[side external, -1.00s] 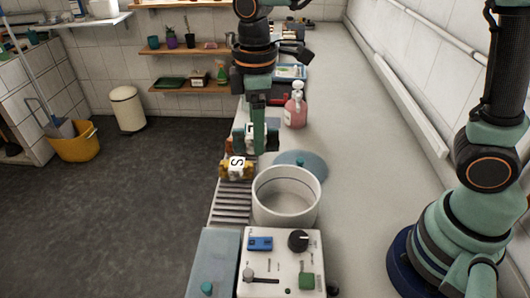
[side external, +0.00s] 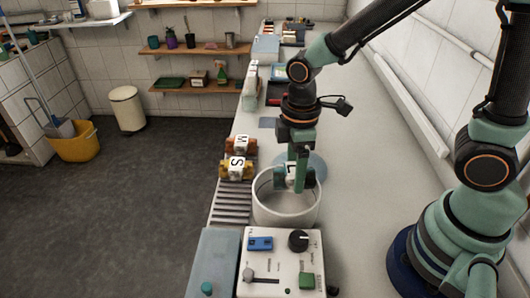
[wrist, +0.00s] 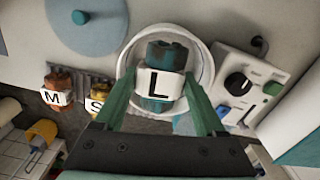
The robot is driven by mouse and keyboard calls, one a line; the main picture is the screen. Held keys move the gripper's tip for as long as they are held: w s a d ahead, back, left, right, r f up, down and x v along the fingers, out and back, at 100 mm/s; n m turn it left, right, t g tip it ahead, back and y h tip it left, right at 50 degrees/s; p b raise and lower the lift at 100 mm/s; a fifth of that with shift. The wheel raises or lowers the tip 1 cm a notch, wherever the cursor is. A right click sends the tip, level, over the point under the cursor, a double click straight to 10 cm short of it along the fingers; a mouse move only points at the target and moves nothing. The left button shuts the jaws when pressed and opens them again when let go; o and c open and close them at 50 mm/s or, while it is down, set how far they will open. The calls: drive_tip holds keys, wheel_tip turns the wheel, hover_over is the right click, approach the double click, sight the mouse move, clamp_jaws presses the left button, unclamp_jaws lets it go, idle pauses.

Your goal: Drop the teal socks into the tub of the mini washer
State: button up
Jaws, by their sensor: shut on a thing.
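The teal socks (wrist: 168,52), rolled in a white band marked L, are between the fingers of my gripper (wrist: 160,82). My gripper (side external: 297,172) is shut on them and points down over the washer's round white tub (side external: 287,210). In the side view the socks (side external: 281,178) are at the tub's mouth, near its back rim. In the wrist view the tub's rim (wrist: 208,62) circles them. How deep they are in the tub is hard to tell.
The washer's control panel (side external: 281,265) is in front of the tub. A yellow roll marked S (side external: 237,168) and an orange roll marked M (side external: 239,145) sit left of the tub, by a slatted rack (side external: 231,207). A blue round lid (wrist: 95,18) lies behind the tub. Counter to the right is clear.

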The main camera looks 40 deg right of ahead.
drive_tip(key=shift+f, duration=0.6)
drive_tip(key=o, duration=1.3)
drive_tip(key=shift+r, duration=0.1)
wheel_tip(320, 180, up, 12)
drive_tip(key=shift+f, duration=0.1)
drive_tip(key=shift+s+d+r+m+t, duration=0.25)
drive_tip(key=shift+d+r+m+t, duration=0.55)
drive_tip(key=shift+d+m, duration=0.95)
drive_tip(key=shift+s+d+r+m+t, duration=0.2)
drive_tip(key=shift+d+r+m+t, duration=0.15)
drive_tip(key=shift+d+m+t, duration=1.05)
drive_tip(key=shift+s+d+r+m+t, duration=0.25)
drive_tip(key=shift+d+r+m+t, duration=0.35)
drive_tip(key=shift+d+m, duration=1.5)
